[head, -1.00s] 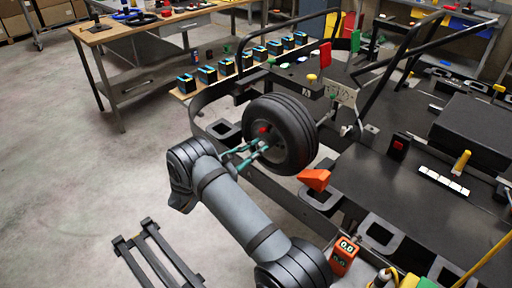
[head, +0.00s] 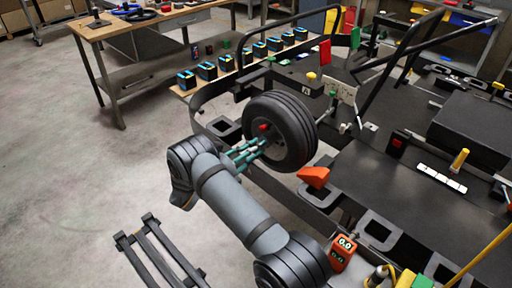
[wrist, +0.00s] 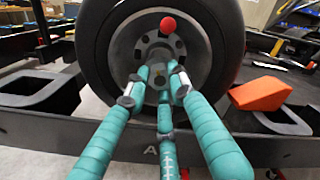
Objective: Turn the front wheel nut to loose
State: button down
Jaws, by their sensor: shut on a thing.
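The front wheel (head: 284,133) is a black tyre with a dark grey hub, mounted at the near side of the kart. In the wrist view the hub (wrist: 190,44) fills the upper middle, with a red knob (wrist: 168,25) near its top. My gripper (wrist: 160,78) has teal fingers that reach to the hub centre. They are closed around the wheel nut there, which they mostly hide. In the head view my gripper (head: 258,146) meets the wheel from the left, below the red knob (head: 264,127).
An orange wedge (head: 313,177) sits right of the wheel, and an orange meter (head: 342,252) stands at the front. The kart's dark frame with square loops surrounds the wheel. A black rack (head: 158,254) stands on the floor at lower left. Open floor lies left of my arm.

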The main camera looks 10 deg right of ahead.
jog(key=shift+s+f, duration=0.1)
jog(key=c, duration=1.5)
grip_release()
jog(key=v, duration=0.8)
jog(key=shift+m, duration=0.3)
jog(key=x, duration=0.8)
